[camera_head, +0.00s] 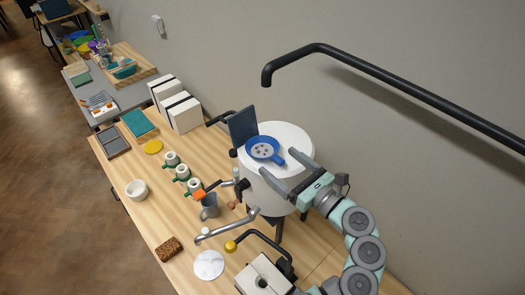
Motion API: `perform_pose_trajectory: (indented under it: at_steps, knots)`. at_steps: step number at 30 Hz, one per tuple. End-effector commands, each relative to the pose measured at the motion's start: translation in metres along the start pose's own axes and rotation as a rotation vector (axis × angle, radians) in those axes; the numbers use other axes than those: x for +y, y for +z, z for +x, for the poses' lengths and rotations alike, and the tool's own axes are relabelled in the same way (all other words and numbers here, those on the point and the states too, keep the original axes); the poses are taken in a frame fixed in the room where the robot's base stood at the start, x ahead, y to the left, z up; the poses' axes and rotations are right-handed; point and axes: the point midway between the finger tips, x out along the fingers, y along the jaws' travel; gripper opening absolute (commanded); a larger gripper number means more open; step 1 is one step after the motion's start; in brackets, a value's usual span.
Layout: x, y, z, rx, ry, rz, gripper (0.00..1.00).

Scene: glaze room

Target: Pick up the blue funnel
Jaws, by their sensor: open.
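A blue round, shallow piece (263,147) with a short handle and several pale spots inside lies on the white round top (297,137) of a drum-like kiln. It looks more like a pan or strainer than a funnel; I cannot tell if it is the blue funnel. No plain cone shape shows elsewhere. My gripper (276,162) is open at the right front of the kiln top. Its two fingers point up-left, on either side of the handle's end. I cannot tell whether they touch the handle or are above it.
A dark panel (243,126) stands behind the blue piece. A grey-blue mug (210,206), several white cups with green holders, a white bowl (137,189) and a brown sponge (169,249) are on the wooden table. A black pipe (370,68) runs along the wall above my arm.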

Motion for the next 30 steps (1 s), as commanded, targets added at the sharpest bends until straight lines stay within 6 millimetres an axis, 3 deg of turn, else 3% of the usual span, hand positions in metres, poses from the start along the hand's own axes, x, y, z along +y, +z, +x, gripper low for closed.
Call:
perform_pose_trajectory:
  at_steps: [12,19,30]
  knots:
    - [0.001,0.001,0.052,0.000,0.003,0.000,0.88]
    - [0.000,0.000,0.053,-0.001,-0.001,0.000,0.88]
    - [0.000,0.000,0.053,-0.001,-0.001,0.000,0.58]
